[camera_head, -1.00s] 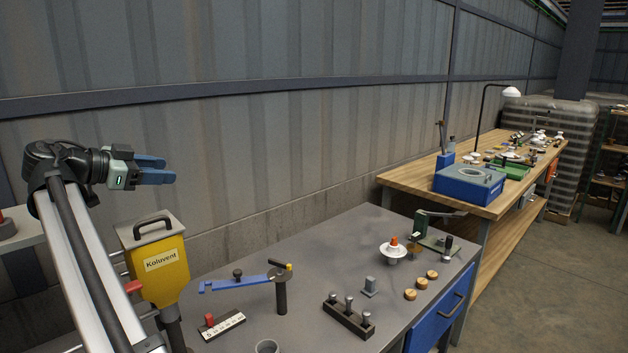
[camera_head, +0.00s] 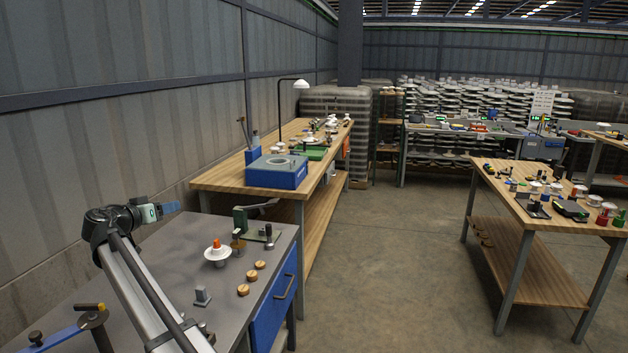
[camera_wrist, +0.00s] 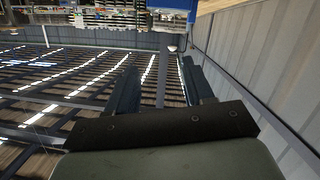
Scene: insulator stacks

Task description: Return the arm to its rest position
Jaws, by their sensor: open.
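My gripper (camera_head: 170,208) is at the left in the head view, raised above the back of the grey metal table (camera_head: 175,240) near the wall. Its blue fingers point right, and nothing is between them. In the wrist view my gripper (camera_wrist: 160,85) shows two dark fingers spread apart with a gap between them. That view is turned over, with the roof lights beyond the fingers. My arm's pale link runs down toward the bottom of the head view and hides part of the table.
A white insulator with an orange top (camera_head: 217,254), wooden discs (camera_head: 250,277) and a green clamp fixture (camera_head: 258,226) stand on the grey table. A wooden bench (camera_head: 222,180) holds a blue box (camera_head: 277,173). Another wooden table (camera_head: 520,205) stands right, across open floor (camera_head: 400,260).

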